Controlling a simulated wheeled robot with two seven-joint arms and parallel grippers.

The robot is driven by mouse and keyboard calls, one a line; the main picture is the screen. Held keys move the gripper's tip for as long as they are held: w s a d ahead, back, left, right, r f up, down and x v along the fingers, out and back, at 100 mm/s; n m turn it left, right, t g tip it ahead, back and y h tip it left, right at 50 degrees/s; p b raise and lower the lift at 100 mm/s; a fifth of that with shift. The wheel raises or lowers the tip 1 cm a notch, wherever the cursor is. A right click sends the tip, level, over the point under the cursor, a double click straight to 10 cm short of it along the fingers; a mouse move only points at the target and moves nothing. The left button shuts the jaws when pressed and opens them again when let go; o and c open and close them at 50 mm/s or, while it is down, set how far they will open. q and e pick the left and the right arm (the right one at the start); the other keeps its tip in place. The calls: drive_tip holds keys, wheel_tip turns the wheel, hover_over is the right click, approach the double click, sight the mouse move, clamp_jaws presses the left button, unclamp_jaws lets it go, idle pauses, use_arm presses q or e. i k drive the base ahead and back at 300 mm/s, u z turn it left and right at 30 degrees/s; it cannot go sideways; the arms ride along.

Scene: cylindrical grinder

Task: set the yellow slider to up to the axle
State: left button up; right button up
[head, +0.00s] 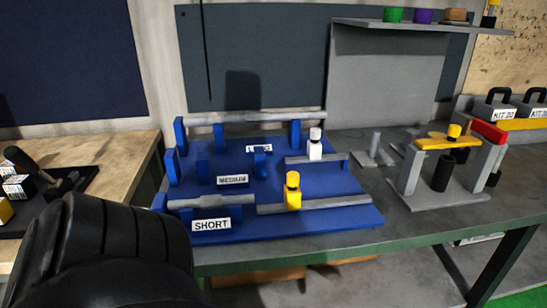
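The yellow slider (293,192) stands upright on a grey rail (340,203) at the front of the blue fixture board (330,220). It sits left of the rail's middle. A grey axle (211,201) lies on blue supports to the left, above the SHORT label (211,225). A gap shows between the axle's right end and the slider, with bare rail between them. A black, ribbed arm part of mine fills the lower left. Neither gripper's fingers show, and nothing is seen touching the slider.
A white slider (315,146) stands on another rail behind, near a long axle (250,117). The MEDIUM label (233,180) is mid-board. A grey stand with a yellow top bar (435,143) is at the right. A shelf (420,27) hangs above. The green table edge (290,253) runs along the front.

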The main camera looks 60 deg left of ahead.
sight(292, 190)
drive_tip(key=k, duration=0.5)
drive_tip(key=u, duration=1)
